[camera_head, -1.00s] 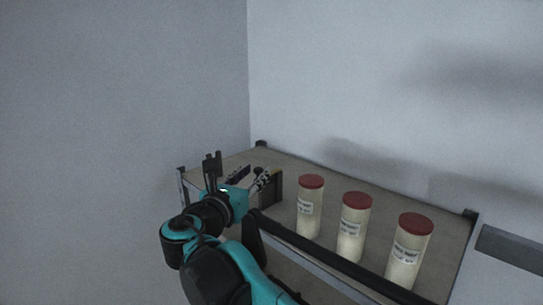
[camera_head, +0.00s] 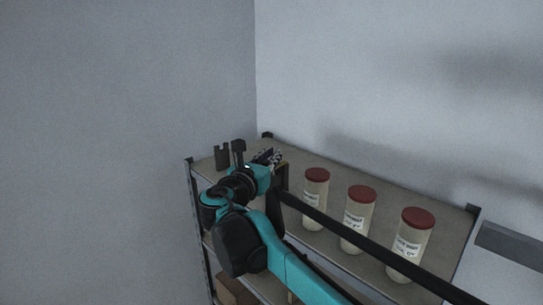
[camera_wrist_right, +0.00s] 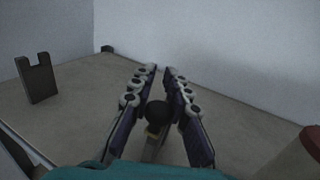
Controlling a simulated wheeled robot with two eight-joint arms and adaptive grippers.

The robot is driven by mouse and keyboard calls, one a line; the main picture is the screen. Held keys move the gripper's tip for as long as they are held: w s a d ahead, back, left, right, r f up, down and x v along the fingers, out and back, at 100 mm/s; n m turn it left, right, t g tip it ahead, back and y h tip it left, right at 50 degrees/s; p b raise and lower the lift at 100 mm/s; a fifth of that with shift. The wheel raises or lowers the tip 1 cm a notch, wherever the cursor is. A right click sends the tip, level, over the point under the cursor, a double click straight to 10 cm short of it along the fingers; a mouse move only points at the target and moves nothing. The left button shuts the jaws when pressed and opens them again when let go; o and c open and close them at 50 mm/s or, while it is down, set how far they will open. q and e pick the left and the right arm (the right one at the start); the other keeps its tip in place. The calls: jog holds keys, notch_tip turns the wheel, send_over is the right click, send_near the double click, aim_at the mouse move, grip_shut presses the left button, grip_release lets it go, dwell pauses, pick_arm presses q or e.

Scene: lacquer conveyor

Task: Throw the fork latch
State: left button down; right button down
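My right gripper (camera_head: 272,155) is over the far left part of the shelf top. In the wrist view its fingers (camera_wrist_right: 160,88) are parted, with a round dark knob (camera_wrist_right: 157,114) on a pale stem (camera_wrist_right: 153,146) low between them. I see gaps beside the knob, but its contact with the left finger is unclear. A dark upright fork with a notched top (camera_wrist_right: 37,78) stands apart, to the left of the fingers; it also shows in the head view (camera_head: 222,158). My left gripper is not in view.
Several things share the shelf top (camera_head: 330,162). Three pale jars with red lids (camera_head: 316,195), (camera_head: 356,220), (camera_head: 408,248) stand in a row to the right. One red lid (camera_wrist_right: 312,140) edges into the wrist view. Walls close off the back and left.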

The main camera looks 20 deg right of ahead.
jog(key=shift+s+t, duration=0.15)
jog(key=shift+t, duration=0.15)
jog(key=n+t+y, duration=0.1)
jog(key=y, duration=0.1)
jog(key=s+n+t+y, duration=0.1)
jog(key=n+y, duration=0.1)
jog(key=shift+d+t, duration=0.2)
jog(key=shift+t, duration=0.2)
jog(key=shift+s+n+t+y, duration=0.15)
jog(key=shift+n+t+y, duration=0.25)
jog(key=shift+n+y, duration=0.4)
jog(key=shift+s+n+t+y, duration=0.15)
jog(key=shift+n+t+y, duration=0.35)
jog(key=shift+y, duration=0.5)
jog(key=c, duration=1.5)
grip_release()
jog(key=shift+d, duration=0.1)
jog(key=shift+c, duration=0.2)
jog(key=v, duration=1.2)
